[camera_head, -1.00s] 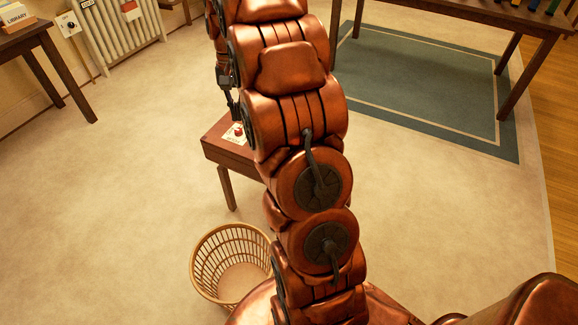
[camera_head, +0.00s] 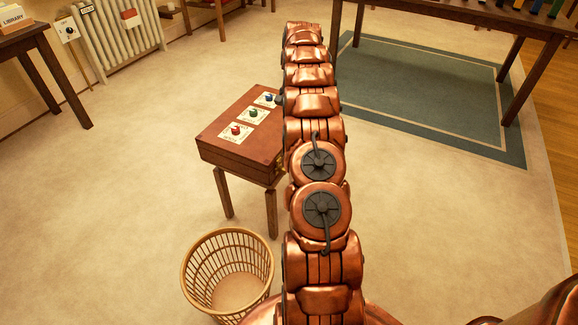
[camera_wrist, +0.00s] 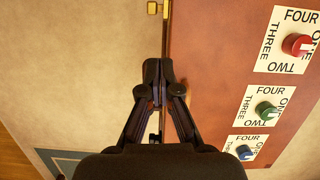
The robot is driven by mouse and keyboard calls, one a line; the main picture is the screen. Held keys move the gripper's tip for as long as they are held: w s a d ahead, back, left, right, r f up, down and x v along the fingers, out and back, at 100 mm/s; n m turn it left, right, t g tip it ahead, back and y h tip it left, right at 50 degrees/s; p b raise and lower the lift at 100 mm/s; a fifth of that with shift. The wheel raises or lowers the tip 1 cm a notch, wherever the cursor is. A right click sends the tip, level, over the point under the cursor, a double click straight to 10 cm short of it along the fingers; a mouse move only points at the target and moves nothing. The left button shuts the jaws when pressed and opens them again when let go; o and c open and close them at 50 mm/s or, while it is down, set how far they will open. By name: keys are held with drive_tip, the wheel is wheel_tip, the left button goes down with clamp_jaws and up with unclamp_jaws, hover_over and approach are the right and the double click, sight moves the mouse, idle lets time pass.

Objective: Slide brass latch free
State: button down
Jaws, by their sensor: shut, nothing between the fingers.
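A reddish-brown wooden box (camera_head: 225,148) stands on short legs, with red (camera_head: 236,130), green (camera_head: 253,113) and blue dials on white cards on its lid. In the wrist view the lid (camera_wrist: 210,65) fills the right side. A small brass piece (camera_wrist: 152,8), likely the latch, sits at the top by the box's edge. My gripper (camera_wrist: 158,72) is over that edge, below the brass piece in the picture and apart from it. Its fingers are together and hold nothing. The head view does not show it clearly, and my arm covers the box's right side.
A wicker basket (camera_head: 228,268) stands on the floor in front of the box. A long table (camera_head: 440,12) stands on a blue-green rug (camera_head: 420,90) at the back right. A side table (camera_head: 40,42) and a radiator (camera_head: 120,32) are at the left. Floor left of the box is clear.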

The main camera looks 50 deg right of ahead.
drive_tip(key=shift+m, duration=0.4)
drive_tip(key=d+f, duration=0.1)
drive_tip(key=f, duration=0.1)
drive_tip(key=s+d+f, duration=0.1)
drive_tip(key=d, duration=0.1)
drive_tip(key=shift+f+b, duration=0.35)
drive_tip(key=shift+f, duration=0.05)
drive_tip(key=s+a+f+b, duration=0.1)
drive_tip(key=s+a+f, duration=0.1)
drive_tip(key=a+f, duration=0.4)
drive_tip(key=shift+d+b+x, duration=0.35)
drive_tip(key=shift+d+x, duration=0.05)
drive_tip(key=shift+x, duration=1.4)
drive_tip(key=shift+w+f, duration=0.1)
drive_tip(key=shift+w, duration=0.1)
drive_tip(key=shift+a, duration=0.1)
